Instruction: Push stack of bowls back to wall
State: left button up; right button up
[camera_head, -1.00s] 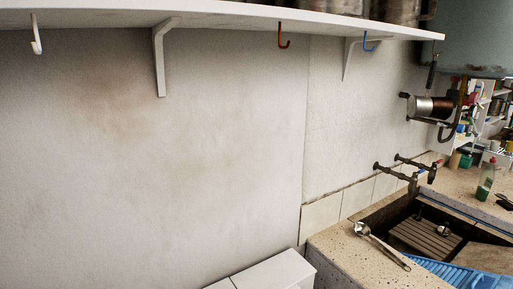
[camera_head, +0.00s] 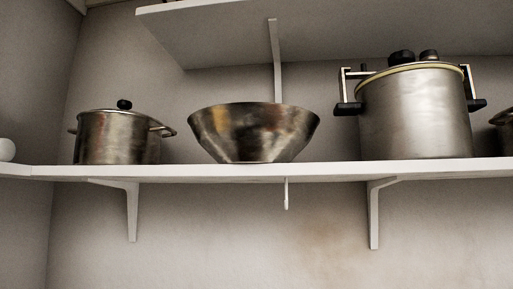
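A metal bowl (camera_head: 253,133) with a wide rim and narrow base stands upright on the white wall shelf (camera_head: 230,173), around the middle of the view. It is seen from below, so I cannot tell whether more bowls are nested inside it. Its base is close to the shelf's front edge, and the gap to the wall behind is hard to judge. Neither of my grippers is in view.
A lidded pot (camera_head: 118,137) stands left of the bowl, and a large pressure cooker (camera_head: 415,110) stands to the right. Another pot (camera_head: 504,130) is cut off at the right edge. A higher shelf (camera_head: 350,30) hangs above. A hook (camera_head: 286,194) hangs under the lower shelf.

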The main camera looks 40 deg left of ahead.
aim_at(248, 133)
jog(key=j+u, duration=0.1)
jog(key=u, duration=0.25)
jog(key=i+j+u, duration=0.1)
jog(key=u, duration=0.25)
jog(key=j+u, duration=0.1)
jog(key=u, duration=0.2)
